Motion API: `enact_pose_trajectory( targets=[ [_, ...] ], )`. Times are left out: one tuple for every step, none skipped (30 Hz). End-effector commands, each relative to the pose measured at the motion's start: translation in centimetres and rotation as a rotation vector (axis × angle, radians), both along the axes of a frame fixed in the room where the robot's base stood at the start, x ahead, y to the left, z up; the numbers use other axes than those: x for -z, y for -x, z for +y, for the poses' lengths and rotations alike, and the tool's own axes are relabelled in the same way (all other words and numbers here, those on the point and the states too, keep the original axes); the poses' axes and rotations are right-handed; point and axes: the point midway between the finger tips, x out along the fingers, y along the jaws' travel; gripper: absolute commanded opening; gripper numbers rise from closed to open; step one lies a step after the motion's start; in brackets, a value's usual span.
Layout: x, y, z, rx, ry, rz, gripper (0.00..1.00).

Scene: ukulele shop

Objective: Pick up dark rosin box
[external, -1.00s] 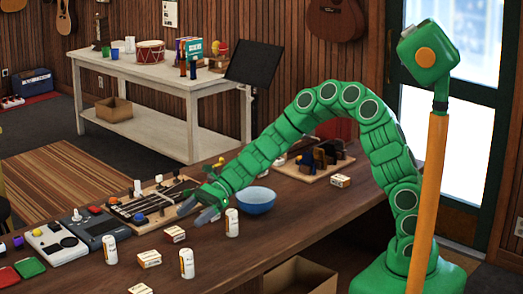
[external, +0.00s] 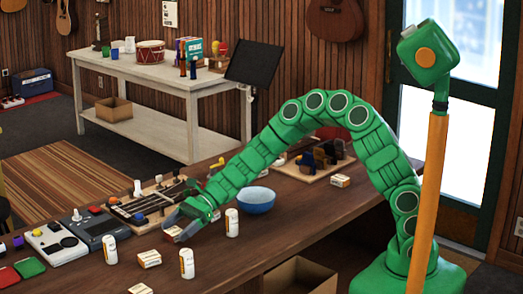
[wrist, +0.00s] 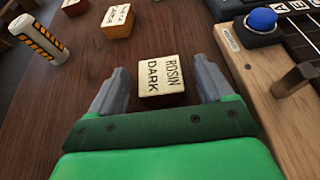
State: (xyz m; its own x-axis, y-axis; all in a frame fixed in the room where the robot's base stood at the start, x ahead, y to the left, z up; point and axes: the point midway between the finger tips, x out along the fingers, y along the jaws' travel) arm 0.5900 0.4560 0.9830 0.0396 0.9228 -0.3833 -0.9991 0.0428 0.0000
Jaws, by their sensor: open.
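The dark rosin box (wrist: 159,75) is a small box with a cream top lettered "ROSIN DARK" and brownish sides. In the wrist view it sits on the brown counter between the two grey fingers of my gripper (wrist: 158,92). The fingers are open, one on each side of it, with gaps showing. In the external view my gripper (external: 180,233) is low over the counter at the box (external: 172,232), which the fingers partly cover. Whether the fingertips touch the counter I cannot tell.
Similar boxes (external: 149,259) (wrist: 117,21) and white-and-orange cans (external: 187,263) (wrist: 40,38) stand nearby. A wooden board with a fretboard and blue knob (wrist: 262,20) lies close to my gripper. A blue bowl (external: 256,200) stands to the right.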

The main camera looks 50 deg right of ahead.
Motion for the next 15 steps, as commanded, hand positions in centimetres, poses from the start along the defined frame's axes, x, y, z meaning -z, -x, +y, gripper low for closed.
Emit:
enact_pose_trajectory(
  targets=[
    [-0.01, 0.01, 0.0, 0.0, 0.0, 0.0, 0.81],
    [-0.01, 0.0, -0.01, 0.0, 0.0, 0.0, 0.81],
    [-0.03, 0.01, -0.01, 0.0, 0.0, 0.0, 0.81],
    [-0.02, 0.01, -0.01, 0.0, 0.0, 0.0, 0.79],
    [-0.02, 0.02, -0.01, 0.0, 0.0, 0.0, 0.75],
    [-0.02, 0.01, -0.01, 0.0, 0.0, 0.0, 0.69],
    [-0.02, 0.02, -0.01, 0.0, 0.0, 0.0, 0.64],
    [-0.02, 0.02, -0.01, 0.0, 0.0, 0.0, 0.59],
    [-0.02, 0.02, -0.02, -0.001, 0.0, 0.0, 0.53],
    [-0.02, 0.02, -0.02, -0.001, 0.0, 0.0, 0.49],
    [-0.02, 0.02, -0.02, 0.0, 0.0, 0.0, 0.44],
    [-0.03, 0.02, -0.02, -0.001, 0.0, 0.0, 0.38],
    [-0.02, 0.02, -0.02, -0.001, 0.0, 0.0, 0.33],
    [-0.02, 0.02, -0.02, -0.001, 0.0, 0.0, 0.29],
    [-0.03, 0.02, -0.02, -0.001, 0.0, 0.0, 0.26]
  ],
)
